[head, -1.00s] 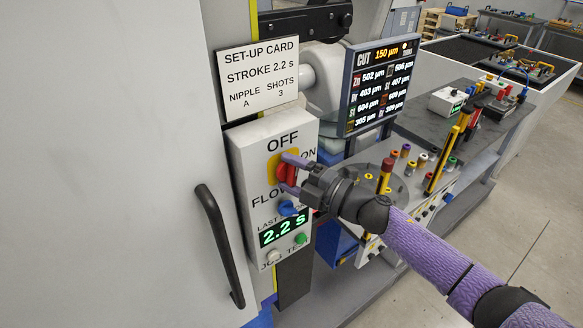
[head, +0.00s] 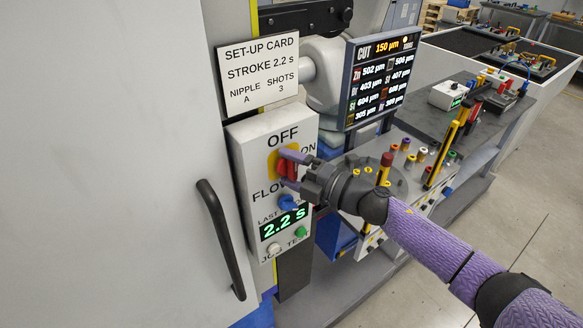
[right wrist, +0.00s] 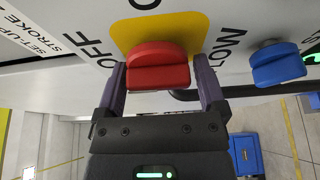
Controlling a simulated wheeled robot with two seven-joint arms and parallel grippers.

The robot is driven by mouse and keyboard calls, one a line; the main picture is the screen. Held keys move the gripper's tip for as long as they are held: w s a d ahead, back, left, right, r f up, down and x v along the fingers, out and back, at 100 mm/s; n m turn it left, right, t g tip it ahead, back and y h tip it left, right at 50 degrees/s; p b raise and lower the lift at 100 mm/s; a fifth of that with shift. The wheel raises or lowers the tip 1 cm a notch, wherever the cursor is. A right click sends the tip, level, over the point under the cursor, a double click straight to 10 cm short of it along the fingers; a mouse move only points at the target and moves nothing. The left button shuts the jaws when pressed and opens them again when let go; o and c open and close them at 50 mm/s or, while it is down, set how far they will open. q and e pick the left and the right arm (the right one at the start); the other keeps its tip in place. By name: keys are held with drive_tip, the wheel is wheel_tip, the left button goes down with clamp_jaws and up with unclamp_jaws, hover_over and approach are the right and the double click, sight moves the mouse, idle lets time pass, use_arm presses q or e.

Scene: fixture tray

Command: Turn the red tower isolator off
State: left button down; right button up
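The red isolator knob (head: 286,168) sits on a yellow plate (right wrist: 186,36) on the white control box (head: 240,170). OFF is printed above it, ON to its right and FLOW below. My right gripper (head: 290,170) reaches in from the right, its purple fingers on either side of the knob. In the right wrist view the knob (right wrist: 158,72) lies between the fingertips, with narrow gaps at both sides. The gripper looks open around it. I cannot tell the knob's exact setting. My left gripper is not in view.
A blue knob (head: 288,203), a green 2.2 s display (head: 284,223) and two buttons sit below. A black door handle (head: 220,238) is at the left, a set-up card (head: 257,75) above, a screen (head: 380,80) at the right. A bench with coloured parts stands behind my right arm.

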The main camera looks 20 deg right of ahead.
drive_tip(key=shift+o, duration=0.3)
drive_tip(key=b+v, duration=0.2)
drive_tip(key=v, duration=0.8)
drive_tip(key=shift+b, duration=0.4)
